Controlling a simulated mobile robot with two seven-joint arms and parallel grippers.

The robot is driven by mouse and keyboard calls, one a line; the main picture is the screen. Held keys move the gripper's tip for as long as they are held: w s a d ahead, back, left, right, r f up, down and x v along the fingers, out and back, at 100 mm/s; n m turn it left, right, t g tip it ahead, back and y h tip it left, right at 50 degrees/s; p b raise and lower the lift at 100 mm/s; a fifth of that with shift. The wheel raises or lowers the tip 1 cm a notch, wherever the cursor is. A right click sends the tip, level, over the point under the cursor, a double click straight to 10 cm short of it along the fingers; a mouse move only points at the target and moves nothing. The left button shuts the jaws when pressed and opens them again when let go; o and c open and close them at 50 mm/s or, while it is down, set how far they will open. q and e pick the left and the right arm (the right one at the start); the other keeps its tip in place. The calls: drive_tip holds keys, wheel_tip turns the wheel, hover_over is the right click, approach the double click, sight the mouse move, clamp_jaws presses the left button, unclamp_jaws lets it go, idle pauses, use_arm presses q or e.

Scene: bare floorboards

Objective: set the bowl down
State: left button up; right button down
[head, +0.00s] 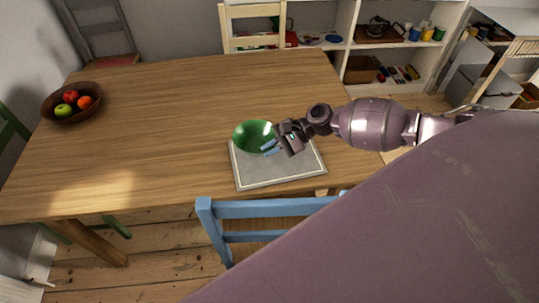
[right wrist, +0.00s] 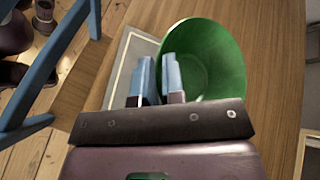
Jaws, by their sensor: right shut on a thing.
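A green bowl (head: 250,136) is at the right part of the wooden table, over the upper left of a grey placemat (head: 275,177) with a pale border line. My right gripper (head: 269,146) is shut on the bowl's near right side. In the right wrist view the two blue fingertips (right wrist: 158,74) pinch the wall of the bowl (right wrist: 222,62), and its open inside shows empty. The placemat (right wrist: 128,62) shows beside and beneath it. I cannot tell whether the bowl touches the mat or hangs a little above it. My left gripper is not in view.
A brown fruit bowl (head: 58,112) stands at the table's far left. The middle of the wooden table (head: 170,120) is clear. A blue chair (head: 265,209) stands at the near edge, and a white shelf (head: 400,50) is behind.

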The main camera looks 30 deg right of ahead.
wheel_tip(320, 180, down, 6)
drive_tip(key=shift+w+r+b, duration=0.1)
drive_tip(key=shift+r+b, duration=0.05)
drive_tip(key=shift+b, duration=0.25)
drive_tip(key=c, duration=1.2)
unclamp_jaws()
